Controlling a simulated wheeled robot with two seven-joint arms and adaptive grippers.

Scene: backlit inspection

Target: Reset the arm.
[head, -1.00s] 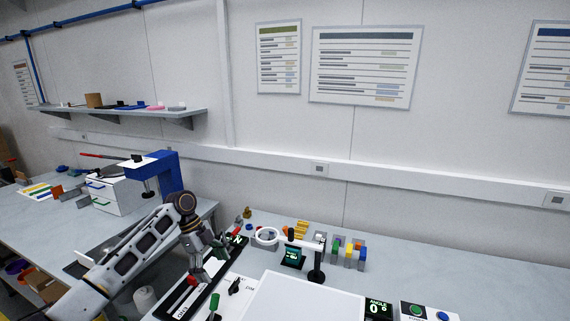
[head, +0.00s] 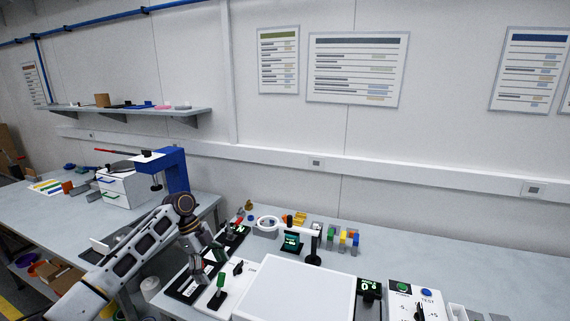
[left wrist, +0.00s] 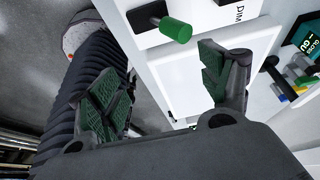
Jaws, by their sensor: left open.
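My left arm (head: 135,245) comes in from the left in the head view and hangs over the left part of the near bench. My left gripper (head: 207,268) is above the black strip and the white panel. In the left wrist view its two green-padded fingers (left wrist: 165,85) are spread wide with nothing between them. A green-tipped lever (left wrist: 172,28) stands on the panel beyond the fingers; it also shows in the head view (head: 220,284). My right gripper is in neither view.
A control box (head: 415,300) stands at right. A blue press (head: 174,168) and white drawer unit (head: 125,190) stand on the left bench.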

